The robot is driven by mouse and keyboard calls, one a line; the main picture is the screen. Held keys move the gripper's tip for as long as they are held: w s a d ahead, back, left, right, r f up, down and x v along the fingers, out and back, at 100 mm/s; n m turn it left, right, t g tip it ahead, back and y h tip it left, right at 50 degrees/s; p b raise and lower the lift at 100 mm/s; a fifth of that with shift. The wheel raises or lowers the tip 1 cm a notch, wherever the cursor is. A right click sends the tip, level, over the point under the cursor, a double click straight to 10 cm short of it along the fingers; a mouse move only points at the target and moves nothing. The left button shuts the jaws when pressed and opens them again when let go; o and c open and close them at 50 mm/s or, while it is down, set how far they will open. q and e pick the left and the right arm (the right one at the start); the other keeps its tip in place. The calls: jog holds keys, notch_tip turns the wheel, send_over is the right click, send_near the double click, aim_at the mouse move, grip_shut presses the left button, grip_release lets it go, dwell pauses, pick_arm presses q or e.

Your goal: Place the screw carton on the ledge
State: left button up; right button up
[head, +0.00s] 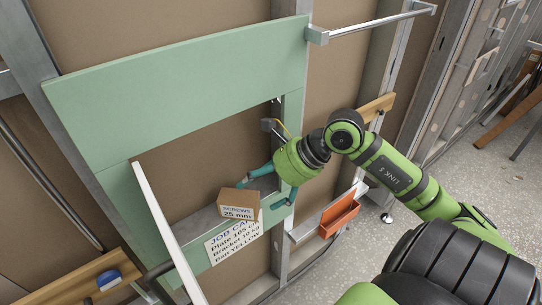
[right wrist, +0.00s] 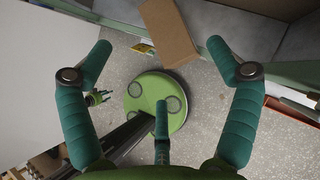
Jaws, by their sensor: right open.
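The screw carton (head: 238,204), a small brown box with a white label reading "SCREWS 25 mm", sits at the lower edge of the opening in the green board, on the ledge (head: 196,225) as far as I can tell. My right gripper (head: 271,186) is open just right of the carton, its teal fingers spread and apparently empty. In the right wrist view a plain brown face, apparently the carton (right wrist: 168,32), shows beyond and between the two spread fingertips (right wrist: 159,45). Contact between fingers and carton cannot be told. My left gripper is not in view.
A job card (head: 234,241) hangs below the carton. A white bar (head: 168,232) slants in front of the opening at left. A red-orange tray (head: 339,216) and metal studs stand right of the gripper. A metal rail (head: 372,23) juts out above.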

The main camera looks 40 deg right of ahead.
jog(key=shift+v, duration=1.5)
